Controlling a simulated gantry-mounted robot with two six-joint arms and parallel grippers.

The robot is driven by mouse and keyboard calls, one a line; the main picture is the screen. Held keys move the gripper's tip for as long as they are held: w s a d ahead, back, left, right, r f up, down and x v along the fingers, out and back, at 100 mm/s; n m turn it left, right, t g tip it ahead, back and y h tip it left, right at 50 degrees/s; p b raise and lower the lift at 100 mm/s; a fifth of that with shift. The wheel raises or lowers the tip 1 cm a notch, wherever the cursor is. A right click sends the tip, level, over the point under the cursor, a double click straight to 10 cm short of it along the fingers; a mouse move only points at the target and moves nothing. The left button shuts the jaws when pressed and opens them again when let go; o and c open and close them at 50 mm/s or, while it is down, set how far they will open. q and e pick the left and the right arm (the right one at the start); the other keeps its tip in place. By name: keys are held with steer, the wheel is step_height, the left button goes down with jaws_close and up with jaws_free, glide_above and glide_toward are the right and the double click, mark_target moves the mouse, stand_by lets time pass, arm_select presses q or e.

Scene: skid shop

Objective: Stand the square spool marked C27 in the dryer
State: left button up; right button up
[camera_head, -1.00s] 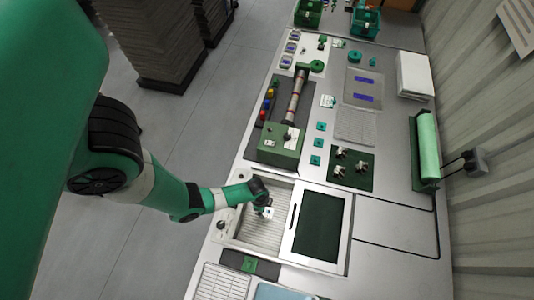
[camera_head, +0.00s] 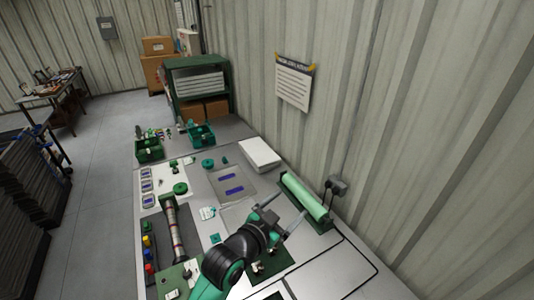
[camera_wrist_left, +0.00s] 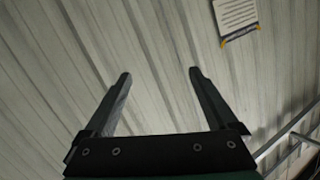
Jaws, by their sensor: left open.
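No marking C27 can be read in any view, so I cannot tell which part is the square spool. One small teal square piece (camera_head: 215,238) lies on the bench just left of my left arm. I cannot make out the dryer; the near end of the bench is mostly cut off by the lower edge of the head view. My left gripper (camera_head: 284,212) is open and empty, raised above the bench near the light green roll. In the left wrist view the two fingers (camera_wrist_left: 160,73) stand apart with only corrugated wall beyond them. My right gripper is not in view.
The light green roll (camera_head: 304,197) lies along the wall side. A white stack (camera_head: 259,154), a tray with blue strips (camera_head: 231,184) and green bins (camera_head: 149,150) stand farther back. A striped rod (camera_head: 173,228) lies at left. The corrugated wall (camera_head: 400,130) bounds the right.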

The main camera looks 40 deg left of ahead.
arm_select(q)
steer(key=s+d+r+t+h, duration=0.1)
steer(key=s+d+r+t, duration=0.15)
steer(key=r, duration=0.85)
steer(key=s+d+r+t, duration=0.1)
steer(key=d+r+t, duration=0.15)
steer(key=r, duration=0.75)
steer(key=s+d+r+n+t+h, duration=0.1)
steer(key=s+d+r+t, duration=0.15)
steer(key=s+r, duration=0.6)
steer(key=s+d+r+t+h, duration=0.1)
steer(key=s+r+t, duration=0.35)
steer(key=r, duration=0.65)
step_height(320, 180, down, 40)
steer(key=b, duration=3.9)
steer(key=shift+s+r, duration=0.15)
steer(key=shift+s, duration=0.25)
